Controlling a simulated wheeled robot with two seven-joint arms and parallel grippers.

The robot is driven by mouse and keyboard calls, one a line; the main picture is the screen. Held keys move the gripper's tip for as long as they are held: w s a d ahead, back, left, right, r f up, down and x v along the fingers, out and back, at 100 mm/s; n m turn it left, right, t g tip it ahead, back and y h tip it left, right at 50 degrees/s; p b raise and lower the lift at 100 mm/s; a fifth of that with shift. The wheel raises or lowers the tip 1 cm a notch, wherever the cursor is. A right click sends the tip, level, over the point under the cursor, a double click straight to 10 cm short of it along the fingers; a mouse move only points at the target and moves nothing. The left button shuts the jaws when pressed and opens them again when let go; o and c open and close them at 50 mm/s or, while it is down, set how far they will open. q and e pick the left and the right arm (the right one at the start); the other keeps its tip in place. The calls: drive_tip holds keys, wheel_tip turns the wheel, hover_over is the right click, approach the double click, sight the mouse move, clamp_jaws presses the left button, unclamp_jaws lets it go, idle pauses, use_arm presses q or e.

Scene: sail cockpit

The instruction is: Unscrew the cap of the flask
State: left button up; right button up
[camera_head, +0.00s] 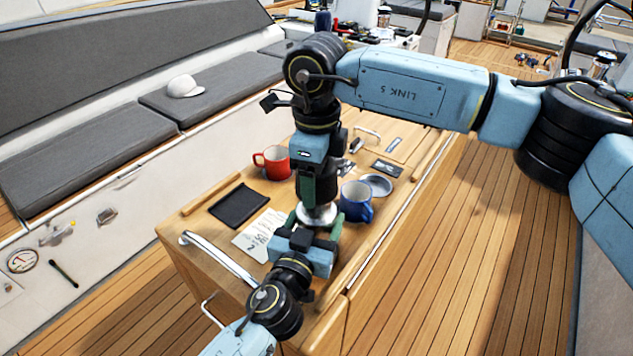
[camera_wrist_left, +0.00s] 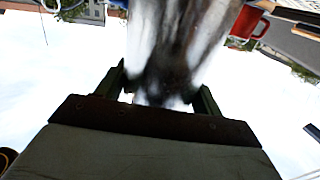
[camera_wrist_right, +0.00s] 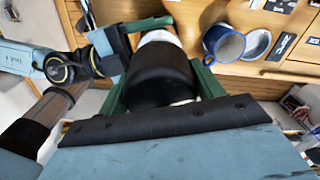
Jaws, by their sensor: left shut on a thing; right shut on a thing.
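The flask (camera_head: 316,215) is upright above the table, with a silver metal body and a black top. Its body fills the top middle of the left wrist view (camera_wrist_left: 180,45), shiny and blurred. My left gripper (camera_head: 313,224) comes from below and is shut on the silver body. My right gripper (camera_head: 319,182) comes down from above, its green fingers on either side of the black cap (camera_wrist_right: 160,75), shut on it. A little of the pale body shows beyond the cap in the right wrist view. Whether a gap separates cap and body I cannot tell.
A red mug (camera_head: 272,161) stands left of the flask; a blue mug (camera_head: 356,201) stands close on its right, by a round grey dish (camera_head: 376,185). A black pad (camera_head: 239,206) and a paper sheet (camera_head: 259,235) lie on the wooden table (camera_head: 185,225). A metal rail edges it.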

wheel_tip(320, 180, up, 2)
drive_tip(key=shift+r, duration=0.15)
use_arm(q)
drive_tip(key=o, duration=2)
drive_tip(key=shift+s, duration=0.1)
